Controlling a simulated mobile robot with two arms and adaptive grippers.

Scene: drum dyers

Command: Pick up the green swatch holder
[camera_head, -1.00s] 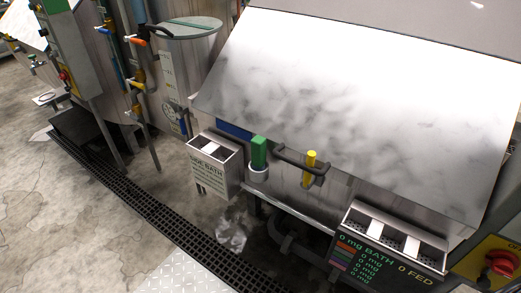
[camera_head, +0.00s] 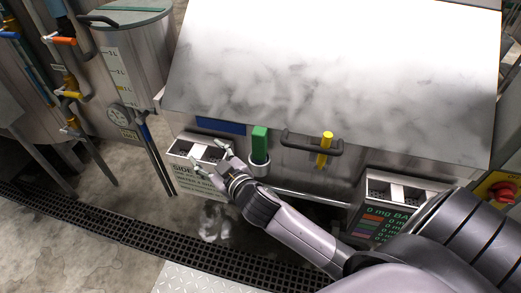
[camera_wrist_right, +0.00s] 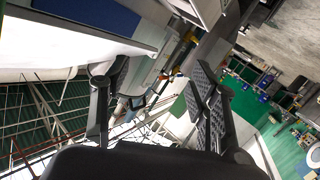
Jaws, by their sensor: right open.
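The green swatch holder (camera_head: 260,144) stands upright in a small round grey cup on the front of the steel machine in the head view. My right gripper (camera_head: 208,157) is just left of it, over the side bath box, with its fingers apart and nothing between them. The holder appears clear of the fingers. In the right wrist view the open fingers (camera_wrist_right: 158,105) show, and I cannot make out the green holder there. My left gripper is in neither view.
A black handle (camera_head: 311,146) and a yellow piece (camera_head: 325,150) sit right of the holder. The side bath box (camera_head: 188,181) is at left, a labelled box (camera_head: 378,226) at right. The sloped steel lid (camera_head: 330,75) rises behind. A floor grating (camera_head: 150,236) runs below.

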